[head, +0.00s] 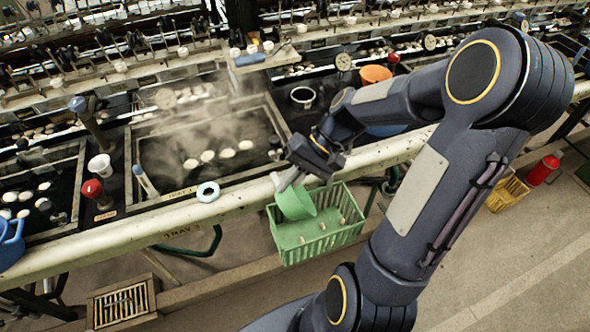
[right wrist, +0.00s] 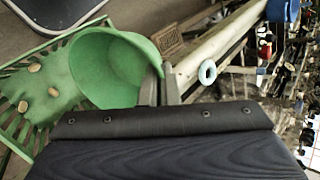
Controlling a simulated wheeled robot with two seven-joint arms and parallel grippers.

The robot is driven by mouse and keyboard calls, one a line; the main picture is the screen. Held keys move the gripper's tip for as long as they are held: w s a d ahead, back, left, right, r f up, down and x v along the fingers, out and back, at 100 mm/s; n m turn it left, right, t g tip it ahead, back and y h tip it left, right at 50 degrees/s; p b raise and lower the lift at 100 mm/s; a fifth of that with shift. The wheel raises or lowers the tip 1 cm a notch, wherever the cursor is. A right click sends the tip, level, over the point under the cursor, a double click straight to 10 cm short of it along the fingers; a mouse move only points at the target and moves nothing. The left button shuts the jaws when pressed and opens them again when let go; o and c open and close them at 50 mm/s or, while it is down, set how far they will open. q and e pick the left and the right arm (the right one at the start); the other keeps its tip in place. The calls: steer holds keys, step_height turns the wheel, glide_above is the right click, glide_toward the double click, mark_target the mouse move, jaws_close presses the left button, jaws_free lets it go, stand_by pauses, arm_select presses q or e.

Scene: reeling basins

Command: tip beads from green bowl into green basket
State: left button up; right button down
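The green bowl (head: 295,203) is tilted steeply on its side over the left part of the green basket (head: 325,244). My right gripper (head: 303,178) is shut on the bowl's rim. In the right wrist view the bowl (right wrist: 112,68) shows its inside, and no beads are visible in it. Several small tan beads (right wrist: 53,92) lie on the floor of the basket, which also shows in the right wrist view (right wrist: 17,58). The fingers (right wrist: 160,90) show only in part there. My left gripper is not in view.
A pale rail (head: 235,196) runs just behind the basket. A yellow crate (head: 507,192) and a red canister (head: 543,170) stand at right. Open floor lies in front.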

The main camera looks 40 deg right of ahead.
steer(key=a+h+p, duration=0.1)
steer(key=h, duration=0.1)
steer(key=w+a+h+p, duration=0.1)
steer(key=a, duration=0.1)
steer(key=shift+g+h, duration=0.4)
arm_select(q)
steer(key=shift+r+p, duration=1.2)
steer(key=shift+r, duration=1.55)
arm_select(e)
steer(key=shift+w+a+r+g+h, duration=0.1)
steer(key=shift+a+r+g+h, duration=0.2)
steer(key=shift+h, duration=1.05)
steer(key=shift+w+a+r+g+h, duration=0.15)
steer(key=shift+a+g+h, duration=0.2)
steer(key=shift+h, duration=1.05)
steer(key=shift+s+a+r+g+h, duration=0.1)
steer(key=shift+a+r+g+h, duration=0.2)
steer(key=shift+h, duration=1.05)
